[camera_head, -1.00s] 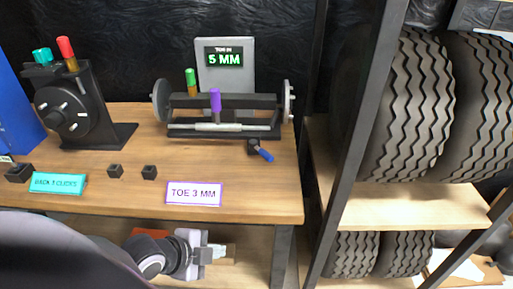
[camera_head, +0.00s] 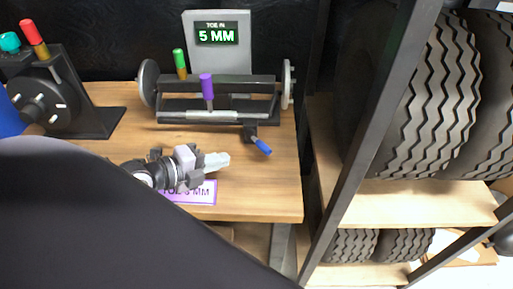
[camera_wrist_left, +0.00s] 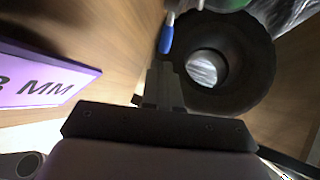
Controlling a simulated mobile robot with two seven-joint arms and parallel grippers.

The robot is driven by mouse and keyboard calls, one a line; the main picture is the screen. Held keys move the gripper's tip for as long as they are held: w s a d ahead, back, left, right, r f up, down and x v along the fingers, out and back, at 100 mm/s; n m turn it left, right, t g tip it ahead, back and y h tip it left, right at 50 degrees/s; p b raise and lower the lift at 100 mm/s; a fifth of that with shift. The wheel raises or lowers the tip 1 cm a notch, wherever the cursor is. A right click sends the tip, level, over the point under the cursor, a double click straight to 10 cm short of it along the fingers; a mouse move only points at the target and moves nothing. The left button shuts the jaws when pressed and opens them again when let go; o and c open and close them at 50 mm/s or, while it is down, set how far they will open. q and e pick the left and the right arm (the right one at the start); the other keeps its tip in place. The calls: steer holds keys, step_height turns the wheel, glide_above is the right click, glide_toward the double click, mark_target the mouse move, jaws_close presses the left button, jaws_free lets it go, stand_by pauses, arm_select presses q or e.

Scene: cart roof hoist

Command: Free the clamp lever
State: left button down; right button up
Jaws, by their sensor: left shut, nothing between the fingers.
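The clamp lever (camera_head: 262,146) has a blue handle and a dark base. It sits at the front right of the toe gauge rig (camera_head: 215,115), its handle pointing down to the right. My left gripper (camera_head: 224,160) is shut and empty over the bench, to the left of the lever and a little nearer me, apart from it. In the left wrist view the blue handle (camera_wrist_left: 166,38) shows just beyond the shut fingers (camera_wrist_left: 163,85). My right gripper is not in view.
A display (camera_head: 218,36) reads 5 MM. Purple (camera_head: 206,87) and green (camera_head: 179,64) knobs stand on the rig. The TOE 3 MM card (camera_head: 200,194) lies partly under my gripper. A black dial stand (camera_head: 80,105) is at left. A rack post (camera_head: 370,130) and tyres stand at right.

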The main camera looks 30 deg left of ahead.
mark_target(258, 142)
arm_select(q)
steer(key=shift+x, duration=0.75)
steer(key=x, duration=0.7)
steer(key=shift+w+d+f, duration=0.2)
steer(key=shift+w+f, duration=0.05)
steer(key=shift+w, duration=0.3)
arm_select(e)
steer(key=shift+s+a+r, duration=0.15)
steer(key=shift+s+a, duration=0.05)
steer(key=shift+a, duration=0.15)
